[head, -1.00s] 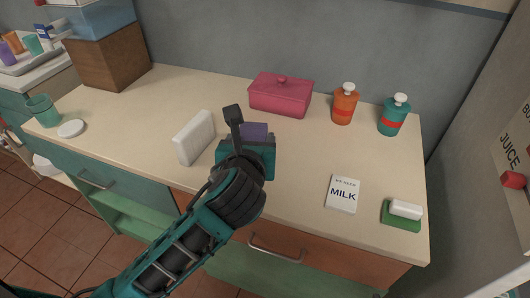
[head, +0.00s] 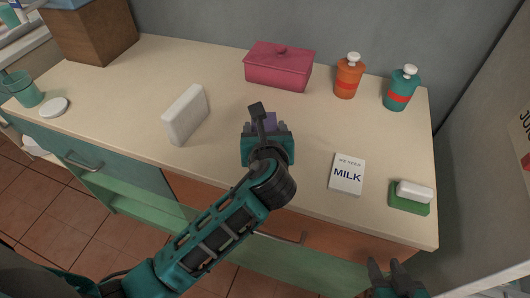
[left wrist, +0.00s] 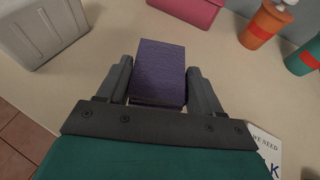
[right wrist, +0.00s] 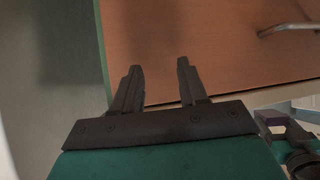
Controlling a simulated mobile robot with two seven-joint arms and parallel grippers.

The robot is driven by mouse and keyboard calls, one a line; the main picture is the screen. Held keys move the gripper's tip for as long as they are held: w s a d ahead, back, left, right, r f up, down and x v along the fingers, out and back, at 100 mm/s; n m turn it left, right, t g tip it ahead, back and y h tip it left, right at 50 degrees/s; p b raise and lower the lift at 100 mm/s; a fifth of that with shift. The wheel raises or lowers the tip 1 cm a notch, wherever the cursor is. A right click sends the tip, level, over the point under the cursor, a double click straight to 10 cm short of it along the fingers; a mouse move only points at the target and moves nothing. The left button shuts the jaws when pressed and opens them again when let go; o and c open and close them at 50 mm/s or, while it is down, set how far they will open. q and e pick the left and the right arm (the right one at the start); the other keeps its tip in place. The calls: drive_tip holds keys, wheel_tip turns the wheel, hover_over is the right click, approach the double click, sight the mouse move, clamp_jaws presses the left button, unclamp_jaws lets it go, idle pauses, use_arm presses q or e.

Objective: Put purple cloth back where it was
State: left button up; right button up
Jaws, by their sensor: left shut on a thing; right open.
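The purple cloth (head: 270,122) is a small folded block with a flat top. It is between the fingers of my left gripper (head: 267,129), over the middle of the counter (head: 215,165). The left wrist view shows the cloth (left wrist: 160,68) with a finger at each side, shut on it. The gripper hides its lower part in the head view, and I cannot tell whether it touches the counter. My right gripper (head: 397,268) is open and empty, low in front of the counter; in the right wrist view its fingers (right wrist: 158,85) are apart before an orange drawer front.
A white upright block (head: 185,115) stands left of the left gripper. A lidded red dish (head: 278,70) and two pump bottles, orange (head: 348,78) and teal (head: 400,92), stand behind. A milk note (head: 347,174) and green sponge (head: 408,205) with a white bar lie right.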

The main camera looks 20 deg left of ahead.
use_arm(q)
wheel_tip(320, 180, down, 6)
drive_tip(key=shift+f+b, duration=0.1)
drive_tip(key=shift+b, duration=0.75)
drive_tip(key=shift+f, duration=0.1)
drive_tip(key=shift+f, duration=0.15)
drive_tip(key=o, duration=0.9)
drive_tip(key=shift+o, duration=0.2)
